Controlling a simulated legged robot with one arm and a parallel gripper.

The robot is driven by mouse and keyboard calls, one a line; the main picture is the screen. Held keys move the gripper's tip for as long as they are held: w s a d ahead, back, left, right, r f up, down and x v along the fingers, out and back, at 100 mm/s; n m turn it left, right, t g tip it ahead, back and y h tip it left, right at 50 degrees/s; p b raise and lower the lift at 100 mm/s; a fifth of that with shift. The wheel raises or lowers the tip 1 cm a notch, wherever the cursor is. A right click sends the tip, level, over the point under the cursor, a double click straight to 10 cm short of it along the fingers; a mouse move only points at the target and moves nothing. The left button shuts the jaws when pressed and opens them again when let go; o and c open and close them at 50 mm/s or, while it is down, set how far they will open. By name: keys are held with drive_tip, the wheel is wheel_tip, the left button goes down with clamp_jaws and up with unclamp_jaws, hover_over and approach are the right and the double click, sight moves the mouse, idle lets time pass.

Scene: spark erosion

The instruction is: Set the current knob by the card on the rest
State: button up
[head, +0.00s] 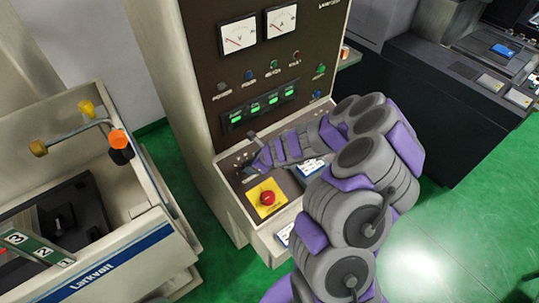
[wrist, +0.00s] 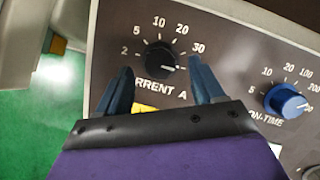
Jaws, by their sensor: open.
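The black current knob (wrist: 160,58) sits on the dark panel, inside a scale marked 2, 5, 10, 20 and 30. Its white pointer line aims right and slightly down, just below the 30. My gripper (wrist: 162,70) is open, with one finger on each side of the knob's lower part; I cannot tell whether they touch it. In the head view my gripper (head: 254,149) is over the left of the sloping panel and hides the knob. A white and blue card (head: 310,167) lies right of it, another (head: 284,235) at the cabinet's front edge; their writing is unreadable.
A blue on-time knob (wrist: 285,102) is right of the current knob. A red stop button (head: 267,197) on a yellow plate is in front of my gripper. Two meters (head: 260,30) and green displays (head: 262,107) are above.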

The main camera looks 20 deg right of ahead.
drive_tip(key=v, duration=1.4)
drive_tip(key=shift+s+d+r+p, duration=0.2)
drive_tip(key=shift+r+p, duration=0.1)
drive_tip(key=shift+p, duration=0.1)
